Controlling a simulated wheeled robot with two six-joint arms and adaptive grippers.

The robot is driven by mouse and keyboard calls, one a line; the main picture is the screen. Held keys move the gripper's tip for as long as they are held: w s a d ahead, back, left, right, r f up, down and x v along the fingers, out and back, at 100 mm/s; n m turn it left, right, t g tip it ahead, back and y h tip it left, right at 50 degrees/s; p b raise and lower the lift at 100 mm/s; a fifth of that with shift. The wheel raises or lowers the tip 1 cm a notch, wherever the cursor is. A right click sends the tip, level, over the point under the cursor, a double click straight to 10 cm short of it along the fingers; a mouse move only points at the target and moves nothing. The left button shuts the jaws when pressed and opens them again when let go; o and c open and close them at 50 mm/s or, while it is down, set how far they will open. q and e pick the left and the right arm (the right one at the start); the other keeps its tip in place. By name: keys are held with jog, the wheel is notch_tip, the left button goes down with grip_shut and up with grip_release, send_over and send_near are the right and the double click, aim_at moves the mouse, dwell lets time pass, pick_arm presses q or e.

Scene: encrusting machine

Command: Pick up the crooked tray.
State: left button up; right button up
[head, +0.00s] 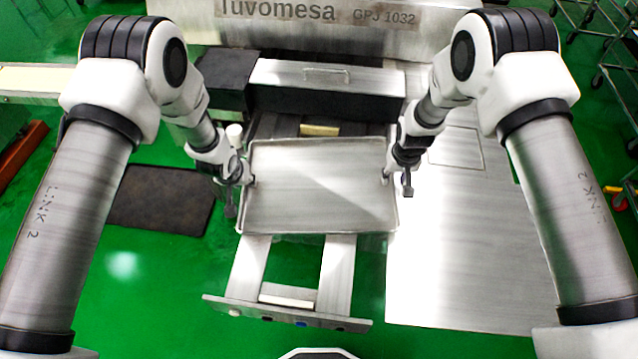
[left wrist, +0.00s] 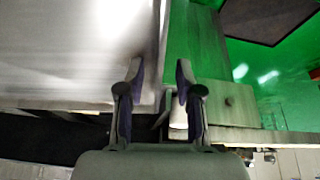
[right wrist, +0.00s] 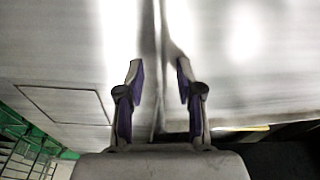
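The tray (head: 320,190) is a shallow silver rectangle with a thin raised rim. It lies across two metal rails in front of the machine, looking nearly square to them. My left gripper (head: 241,194) is at the tray's left side. In the left wrist view its fingers (left wrist: 160,72) are apart, with the tray's edge (left wrist: 145,50) between or just under them. My right gripper (head: 396,184) is at the right side. In the right wrist view its fingers (right wrist: 158,70) are open on either side of the tray's rim. Finger contact cannot be told.
The machine (head: 330,75) stands behind the tray. A flat steel surface (head: 455,260) lies close on the right. The rails end in a crossbar (head: 285,313) in front. A dark mat (head: 160,200) is on the green floor at left. Wheeled racks (head: 610,60) stand at far right.

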pick_arm(q)
grip_shut()
pick_arm(e)
grip_shut()
pick_arm(q)
jog(key=shift+r, duration=0.15)
pick_arm(e)
jog(key=shift+r, duration=0.1)
